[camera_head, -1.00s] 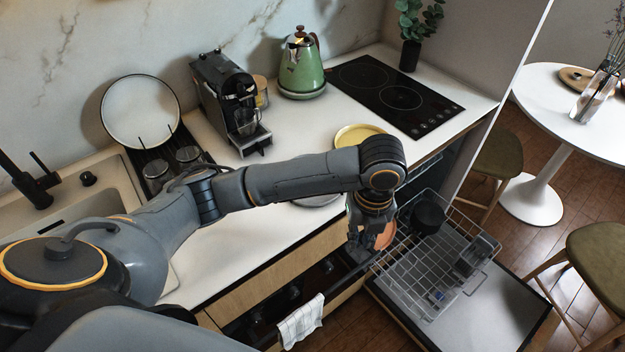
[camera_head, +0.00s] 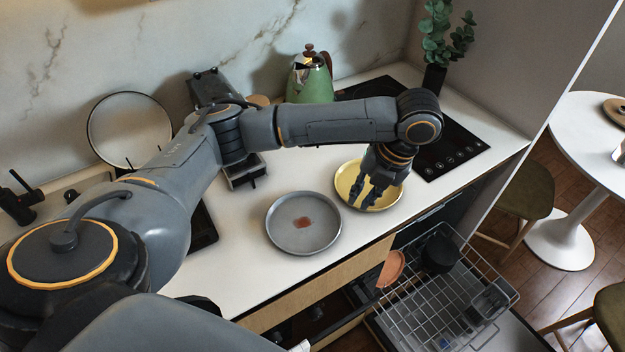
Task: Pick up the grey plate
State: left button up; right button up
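The grey plate (camera_head: 290,240) lies flat on the white counter near its front edge, with a reddish stain in its middle. A yellow plate (camera_head: 347,180) lies just right of it. My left gripper (camera_head: 364,197) points down over the yellow plate, to the right of the grey plate. Its fingers are apart with nothing between them. I cannot tell whether the fingertips touch the yellow plate. My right gripper is not in view.
The pulled-out dishwasher rack (camera_head: 412,300) below the counter holds an orange plate (camera_head: 391,268) and a black pot (camera_head: 439,253). A green kettle (camera_head: 309,80), a coffee machine (camera_head: 207,85) and a black cooktop (camera_head: 452,150) stand behind.

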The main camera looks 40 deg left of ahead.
pick_arm(q)
jog(key=p, duration=0.1)
send_over(338, 229)
jog(key=d, duration=0.2)
notch_tip(338, 229, down, 6)
jog(key=shift+w+a+f, duration=0.1)
jog(key=shift+w+f, duration=0.05)
jog(key=shift+f, duration=0.35)
jog(key=shift+p+x, duration=0.7)
jog(key=shift+x, duration=0.1)
jog(key=x, duration=0.2)
jog(key=shift+a+f+p, duration=0.15)
jog(key=shift+f+p, duration=0.1)
jog(key=shift+p, duration=0.15)
jog(key=shift+a+f, duration=0.1)
jog(key=shift+f, duration=0.35)
grip_shut()
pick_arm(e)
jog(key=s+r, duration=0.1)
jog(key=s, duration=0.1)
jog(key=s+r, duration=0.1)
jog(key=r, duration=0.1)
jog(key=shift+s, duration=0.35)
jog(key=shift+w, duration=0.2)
